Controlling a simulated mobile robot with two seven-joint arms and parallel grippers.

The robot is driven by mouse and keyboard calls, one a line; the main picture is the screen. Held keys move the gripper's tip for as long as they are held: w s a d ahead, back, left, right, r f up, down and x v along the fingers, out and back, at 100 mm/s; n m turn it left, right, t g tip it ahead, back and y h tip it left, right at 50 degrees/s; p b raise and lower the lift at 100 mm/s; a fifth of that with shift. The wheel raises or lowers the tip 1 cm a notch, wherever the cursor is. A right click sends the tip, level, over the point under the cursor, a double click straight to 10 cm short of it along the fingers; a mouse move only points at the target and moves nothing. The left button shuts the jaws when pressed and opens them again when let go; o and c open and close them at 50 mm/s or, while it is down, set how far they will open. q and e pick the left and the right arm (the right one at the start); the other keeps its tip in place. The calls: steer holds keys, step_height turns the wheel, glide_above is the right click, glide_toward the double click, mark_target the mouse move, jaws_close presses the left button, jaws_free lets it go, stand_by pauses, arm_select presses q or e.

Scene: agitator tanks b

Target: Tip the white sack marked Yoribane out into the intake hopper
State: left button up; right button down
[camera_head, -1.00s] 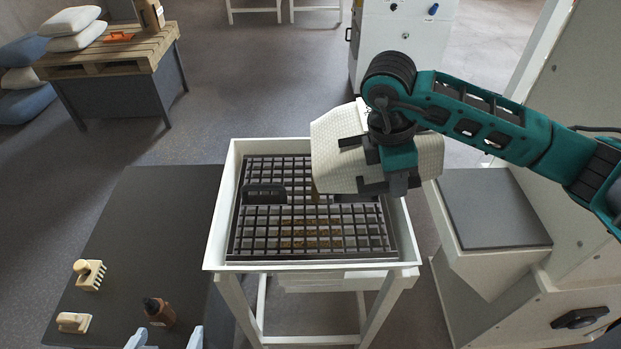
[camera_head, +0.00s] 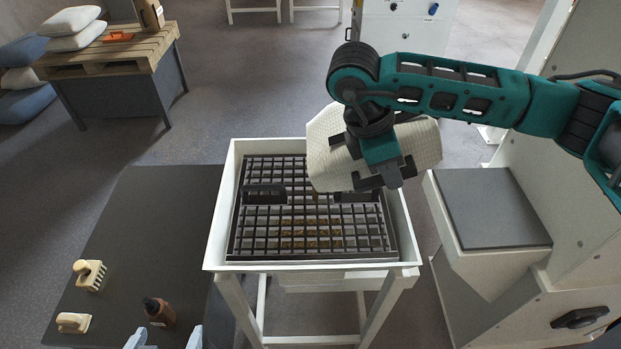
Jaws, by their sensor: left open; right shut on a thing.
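The white sack (camera_head: 328,150) hangs tilted above the right back part of the intake hopper (camera_head: 213,225). My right gripper (camera_head: 382,182) is shut on it, and its dark jaws and teal wrist cover part of the sack. No marking is readable on the sack from here. The hopper is a white open box on legs with a dark grate (camera_head: 270,222) inside. Tan-brown material (camera_head: 312,236) shows in the middle of the grate, below the sack. Two pale fingertips of my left gripper (camera_head: 165,340) show apart and empty at the bottom edge.
A pallet table (camera_head: 115,55) with sacks stands at the back left. A white machine with a grey-topped ledge (camera_head: 497,208) stands close right of the hopper.

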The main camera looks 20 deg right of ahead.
steer(key=shift+w+a+r+h, duration=0.15)
steer(key=shift+a+r+h, duration=0.45)
steer(key=shift+h, duration=0.1)
stand_by(1.1)
stand_by(0.9)
steer(key=shift+d+f+y, duration=0.25)
steer(key=shift+f+y, duration=0.05)
steer(key=shift+f, duration=0.1)
steer(key=shift+s+d+f+y, duration=0.25)
steer(key=shift+d+f+y, duration=0.3)
steer(key=shift+y, duration=0.15)
